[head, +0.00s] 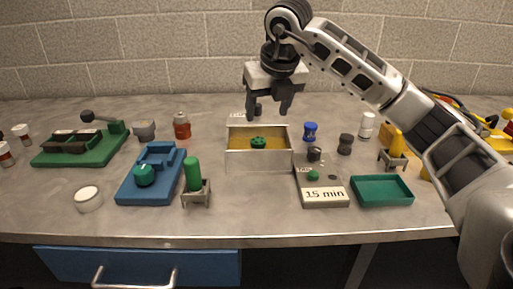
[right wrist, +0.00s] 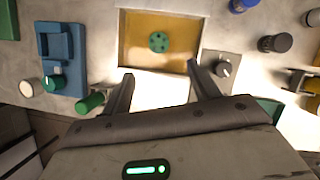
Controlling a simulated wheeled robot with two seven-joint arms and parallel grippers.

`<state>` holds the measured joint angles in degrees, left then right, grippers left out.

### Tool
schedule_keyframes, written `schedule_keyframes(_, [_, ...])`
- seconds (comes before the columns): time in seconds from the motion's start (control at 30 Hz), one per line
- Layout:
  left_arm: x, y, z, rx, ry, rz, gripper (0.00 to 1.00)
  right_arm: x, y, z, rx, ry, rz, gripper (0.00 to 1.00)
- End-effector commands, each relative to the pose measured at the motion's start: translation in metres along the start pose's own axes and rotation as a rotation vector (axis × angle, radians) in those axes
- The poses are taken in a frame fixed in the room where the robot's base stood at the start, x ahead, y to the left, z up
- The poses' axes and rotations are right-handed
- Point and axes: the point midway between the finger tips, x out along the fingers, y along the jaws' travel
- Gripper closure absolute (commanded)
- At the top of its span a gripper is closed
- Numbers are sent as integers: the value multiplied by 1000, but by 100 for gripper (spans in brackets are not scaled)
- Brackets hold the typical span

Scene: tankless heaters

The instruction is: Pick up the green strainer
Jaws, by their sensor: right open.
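The green strainer (head: 259,142) is a small round green piece with holes, inside an open metal tray (head: 258,161) with a yellow-orange bottom. In the right wrist view the strainer (right wrist: 159,41) shows from above, beyond and roughly between my fingertips. My right gripper (head: 268,107) is open and empty, pointing down above the back of the tray. In the right wrist view my right gripper (right wrist: 160,72) has its fingers apart, with nothing between them touching. My left gripper is not in view.
A timer block (head: 325,199) marked "15 min" stands right of the tray, with a green bin (head: 381,190) beyond it. A green cylinder on a stand (head: 195,198) and a blue fixture (head: 151,176) stand left. Blue (head: 310,131) and black (head: 345,144) containers stand at the right.

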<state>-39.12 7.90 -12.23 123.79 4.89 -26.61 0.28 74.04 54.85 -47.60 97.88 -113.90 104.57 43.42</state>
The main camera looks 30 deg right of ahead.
Motion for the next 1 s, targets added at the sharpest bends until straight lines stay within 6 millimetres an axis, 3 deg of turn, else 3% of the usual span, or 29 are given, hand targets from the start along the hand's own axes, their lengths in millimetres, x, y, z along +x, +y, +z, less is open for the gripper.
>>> schedule_keyframes(0.1, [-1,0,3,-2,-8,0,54,29,0,-1,-2,7,0,39])
schedule_keyframes(0.3, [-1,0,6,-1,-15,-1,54,66,1,-1,-2,5,3,39])
schedule_keyframes(0.57, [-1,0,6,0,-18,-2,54,86,2,0,-4,3,4,39])
schedule_keyframes(0.83, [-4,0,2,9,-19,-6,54,124,2,3,-5,4,5,39])
schedule_keyframes(1.0, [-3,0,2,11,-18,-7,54,133,1,4,-5,1,5,39])
